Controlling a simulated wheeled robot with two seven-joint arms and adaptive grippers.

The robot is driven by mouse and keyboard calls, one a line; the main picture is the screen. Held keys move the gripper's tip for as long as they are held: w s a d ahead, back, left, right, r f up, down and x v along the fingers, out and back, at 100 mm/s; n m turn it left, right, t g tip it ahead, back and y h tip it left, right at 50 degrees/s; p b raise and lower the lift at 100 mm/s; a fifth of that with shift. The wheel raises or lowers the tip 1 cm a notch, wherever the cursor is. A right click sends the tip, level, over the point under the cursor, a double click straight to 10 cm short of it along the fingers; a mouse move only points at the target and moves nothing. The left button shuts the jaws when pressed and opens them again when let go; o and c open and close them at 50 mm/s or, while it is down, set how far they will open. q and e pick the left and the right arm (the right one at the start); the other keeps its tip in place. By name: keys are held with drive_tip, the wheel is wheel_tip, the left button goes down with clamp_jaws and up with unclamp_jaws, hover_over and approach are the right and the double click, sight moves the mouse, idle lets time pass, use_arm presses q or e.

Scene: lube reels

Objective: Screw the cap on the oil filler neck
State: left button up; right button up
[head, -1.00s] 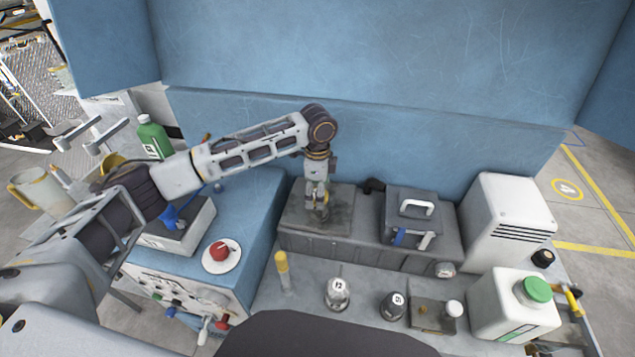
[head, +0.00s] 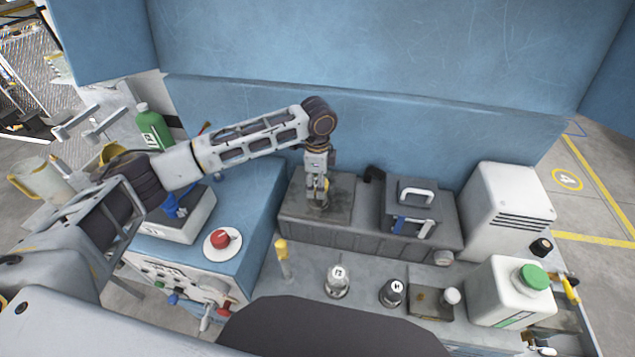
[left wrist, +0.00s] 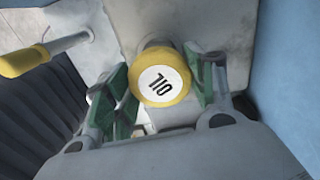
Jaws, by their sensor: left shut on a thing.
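The yellow cap (left wrist: 150,98), with a white round OIL label on top, sits between the green finger pads of my left gripper (left wrist: 162,85) in the left wrist view. The gripper is shut on it. A grey filler neck (left wrist: 157,42) shows just behind the cap; the thread is hidden. In the head view my left gripper (head: 318,201) points down at the left part of the dark grey housing (head: 335,232), and its fingers mostly hide the cap. My right gripper is in neither view.
A yellow-topped dipstick (head: 282,252) stands in front of the housing; a yellow handle (left wrist: 28,60) shows at left in the left wrist view. A grey lidded box (head: 413,190) and a white jug with a green cap (head: 510,295) stand to the right. A blue wall rises behind.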

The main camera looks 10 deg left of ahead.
use_arm(q)
drive_tip(key=shift+m+p, duration=0.4)
drive_tip(key=shift+m, duration=0.3)
drive_tip(key=shift+m+p, duration=0.3)
drive_tip(key=shift+p, duration=0.1)
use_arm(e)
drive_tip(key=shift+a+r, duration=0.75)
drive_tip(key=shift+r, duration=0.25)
use_arm(q)
drive_tip(key=o, duration=1.1)
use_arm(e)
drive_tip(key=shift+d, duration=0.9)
